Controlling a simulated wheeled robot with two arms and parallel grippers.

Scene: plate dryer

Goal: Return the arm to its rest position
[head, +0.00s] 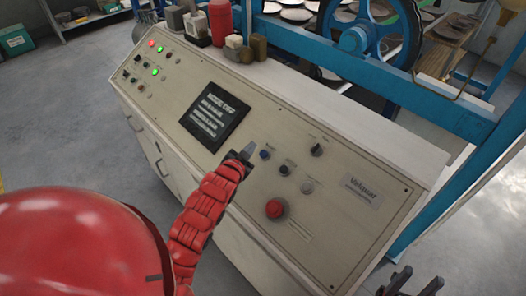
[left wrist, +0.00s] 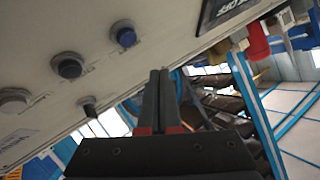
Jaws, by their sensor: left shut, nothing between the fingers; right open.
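My left arm, in red padding, reaches up from the bottom of the head view. Its gripper (head: 247,152) is over the sloped control panel, between the dark screen (head: 213,117) and the blue button (head: 265,154). In the left wrist view the two black fingers (left wrist: 158,78) are together, with nothing between them. The blue button (left wrist: 126,37) and a black knob (left wrist: 68,66) are above and left of them. I cannot tell whether the fingertips touch anything. Part of my right gripper (head: 410,284) shows at the bottom right edge, its dark fingers apart and empty.
The beige control cabinet (head: 150,160) fills the middle. Its panel carries a red button (head: 275,209), a black switch (head: 316,150) and lit lamps. A red container (head: 221,22) and small items stand on its top. Blue machine framing (head: 400,90) is behind. Grey floor (head: 60,120) is clear at left.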

